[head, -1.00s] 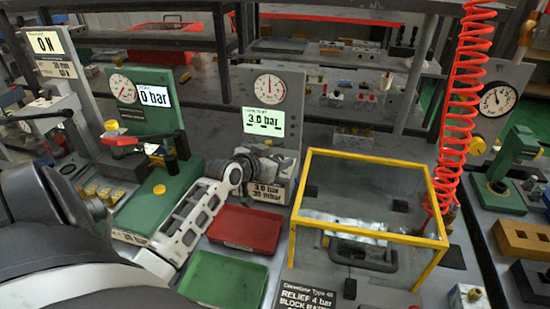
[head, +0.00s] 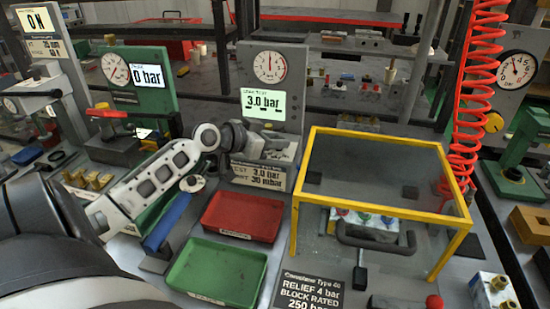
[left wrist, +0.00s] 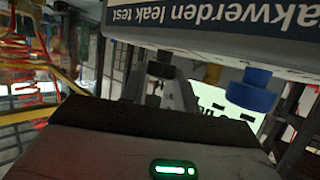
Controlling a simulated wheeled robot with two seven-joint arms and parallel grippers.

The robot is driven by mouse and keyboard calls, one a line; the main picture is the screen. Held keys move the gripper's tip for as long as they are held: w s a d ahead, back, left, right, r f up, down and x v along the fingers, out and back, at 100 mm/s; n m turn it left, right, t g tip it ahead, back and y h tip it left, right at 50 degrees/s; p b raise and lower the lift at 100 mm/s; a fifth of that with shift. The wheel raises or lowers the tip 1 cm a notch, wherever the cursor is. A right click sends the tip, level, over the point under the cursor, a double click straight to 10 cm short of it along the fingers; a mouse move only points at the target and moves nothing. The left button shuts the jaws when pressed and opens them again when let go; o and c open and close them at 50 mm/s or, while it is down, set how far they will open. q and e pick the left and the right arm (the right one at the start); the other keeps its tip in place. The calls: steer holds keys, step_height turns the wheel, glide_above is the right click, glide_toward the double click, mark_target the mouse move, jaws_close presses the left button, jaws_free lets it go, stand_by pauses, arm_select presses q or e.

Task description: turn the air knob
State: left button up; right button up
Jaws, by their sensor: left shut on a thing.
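The grey leak test panel (head: 290,75) stands behind the red tray, with a round gauge (head: 269,63) and a lit display (head: 264,104) reading 3.0 bar. My left gripper (head: 262,145) is at the panel's lower front, below the display. It hides most of what it holds there. In the left wrist view the panel (left wrist: 210,32) appears upside down, with "leak test" lettering. A dark knob (left wrist: 160,68) sticks out from it between my fingers, and my left gripper (left wrist: 168,88) is shut on it. I take this for the air knob. A blue knob (left wrist: 252,90) is beside it, apart from the fingers.
A red tray (head: 241,237) and a green tray (head: 170,275) lie in front of the panel. A yellow-framed guard (head: 370,138) stands to the right. A coiled red hose (head: 470,110) hangs beyond it. A green 0 bar panel (head: 158,95) stands left.

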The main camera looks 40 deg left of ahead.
arm_select(q)
steer(key=shift+a+f+m+h+b, duration=0.2)
steer(key=shift+f+m+h+b, duration=0.4)
steer(key=shift+b, duration=0.5)
steer(key=m+h+b, duration=0.1)
steer(key=b, duration=0.2)
steer(key=shift+w+r+g+h, duration=0.1)
steer(key=shift+r+g+h, duration=0.05)
steer(key=shift+g+h, duration=0.2)
steer(key=shift+a+r+m+g+h+b, duration=0.1)
steer(key=shift+r+m+g+h+b, duration=0.2)
steer(key=shift+m+h+b, duration=0.5)
steer(key=shift+r+m+g+h+b, duration=0.1)
steer(key=shift+m+g+h+b, duration=0.35)
steer(key=shift+m+g+b, duration=0.25)
arm_select(e)
steer(key=shift+m+t+y, duration=0.3)
steer(key=shift+t+y, duration=0.1)
steer(key=shift+t, duration=0.1)
steer(key=shift+w+a+f, duration=0.15)
steer(key=shift+a+f, duration=0.1)
steer(key=shift+f, duration=0.75)
steer(key=shift+w+a+f, duration=0.1)
steer(key=shift+a+f, duration=0.1)
steer(key=shift+f, duration=0.8)
arm_select(q)
steer(key=o, duration=1)
steer(key=shift+c, duration=0.2)
steer(key=shift+a, duration=0.1)
